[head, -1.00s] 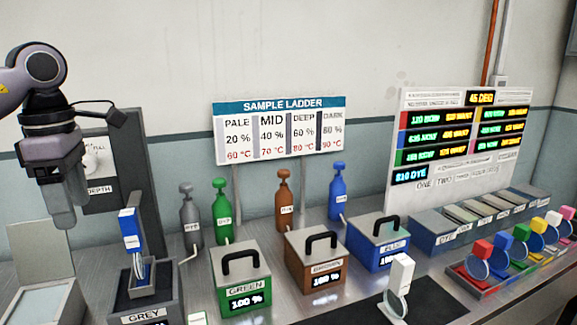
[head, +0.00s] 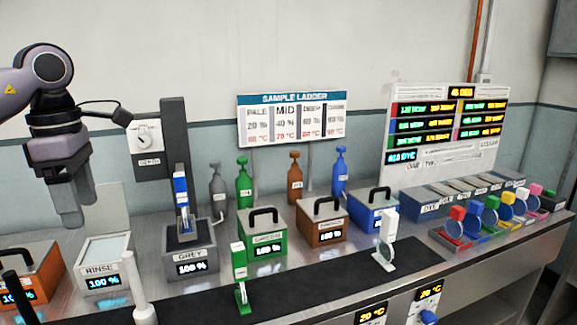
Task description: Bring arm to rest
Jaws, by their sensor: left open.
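My left arm comes in from the left edge, and my left gripper (head: 70,210) points down, open and with nothing visible between its fingers. It hangs in front of the wall, above and behind the rinse box (head: 103,282) in the picture, apart from it. A blue-topped module (head: 181,190) stands upright in the grey box (head: 190,263). My right gripper is not in view.
Green (head: 264,245), brown (head: 322,225) and blue (head: 373,212) lidded boxes line the bench. A rack (head: 462,248) of coloured modules is at right.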

